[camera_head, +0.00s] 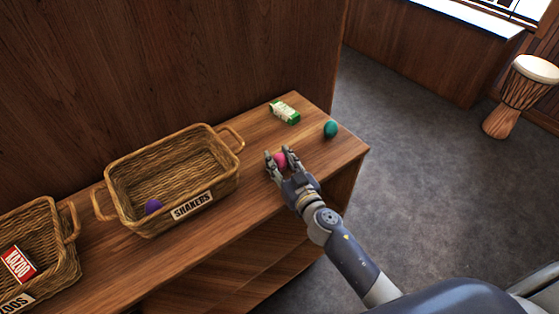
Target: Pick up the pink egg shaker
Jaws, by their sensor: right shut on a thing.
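The pink egg shaker (280,159) is between the fingers of my right gripper (279,156), over the right part of the wooden counter. The gripper is shut on it. I cannot tell whether the egg still touches the counter. The fingers hide the egg's sides. My left gripper is not in view.
A teal egg (330,129) and a green and white box (284,111) lie beyond my right gripper on the wooden counter (255,205). A wicker SHAKERS basket (190,139) holds a purple egg (153,206). A kazoo basket (66,259) stands further left. A drum (520,97) stands on the floor.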

